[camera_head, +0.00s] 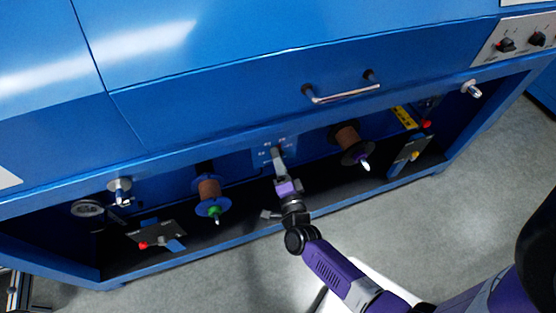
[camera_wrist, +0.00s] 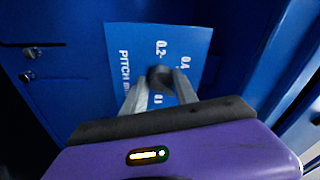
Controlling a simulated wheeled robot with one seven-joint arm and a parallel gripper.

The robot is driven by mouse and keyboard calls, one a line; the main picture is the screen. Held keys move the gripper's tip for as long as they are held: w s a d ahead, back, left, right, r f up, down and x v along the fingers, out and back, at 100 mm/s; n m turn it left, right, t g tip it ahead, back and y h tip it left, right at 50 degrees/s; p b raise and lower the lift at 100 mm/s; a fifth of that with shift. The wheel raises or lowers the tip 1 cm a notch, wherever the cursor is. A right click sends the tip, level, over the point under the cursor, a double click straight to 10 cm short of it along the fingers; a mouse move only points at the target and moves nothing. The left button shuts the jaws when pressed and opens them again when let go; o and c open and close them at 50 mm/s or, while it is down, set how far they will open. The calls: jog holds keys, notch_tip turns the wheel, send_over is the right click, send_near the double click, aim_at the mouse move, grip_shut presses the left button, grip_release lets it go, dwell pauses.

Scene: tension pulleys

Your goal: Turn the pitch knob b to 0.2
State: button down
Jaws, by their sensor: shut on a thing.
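The pitch knob (camera_wrist: 159,73) is a small dark knob on a blue plate (camera_wrist: 130,50) marked "PITCH", with white figures including 0.2 and 0.4 around it. My gripper (camera_wrist: 160,84) has its two grey fingers on either side of the knob, shut on it. The fingers hide part of the knob and dial, so I cannot tell which figure it points to. In the head view my gripper (camera_head: 278,156) reaches into the machine's recess at the lettered plate (camera_head: 262,153). The knob itself is hidden there.
A brown spool with a blue flange (camera_head: 209,190) stands left of my arm. Another brown spool (camera_head: 346,136) is to the right. A drawer handle (camera_head: 342,94) juts out above. The recess has a blue lower rail (camera_head: 240,239). Grey floor lies in front.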

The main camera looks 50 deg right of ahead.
jog(key=shift+s+d+n+t+y+p, duration=0.15)
jog(key=shift+n+y, duration=0.5)
jog(key=shift+n, duration=4.1)
jog(key=shift+d+n+t+y+p, duration=0.2)
jog(key=shift+n+y, duration=0.4)
jog(key=shift+n, duration=4.1)
jog(key=shift+s+a+n+t+y+p, duration=0.2)
jog(key=shift+n+y, duration=0.45)
jog(key=shift+n, duration=4.1)
jog(key=shift+w+d, duration=0.1)
jog(key=shift+d, duration=0.05)
jog(key=c, duration=1)
grip_release()
jog(key=shift+o, duration=0.2)
jog(key=v, duration=0.7)
jog(key=shift+s, duration=0.4)
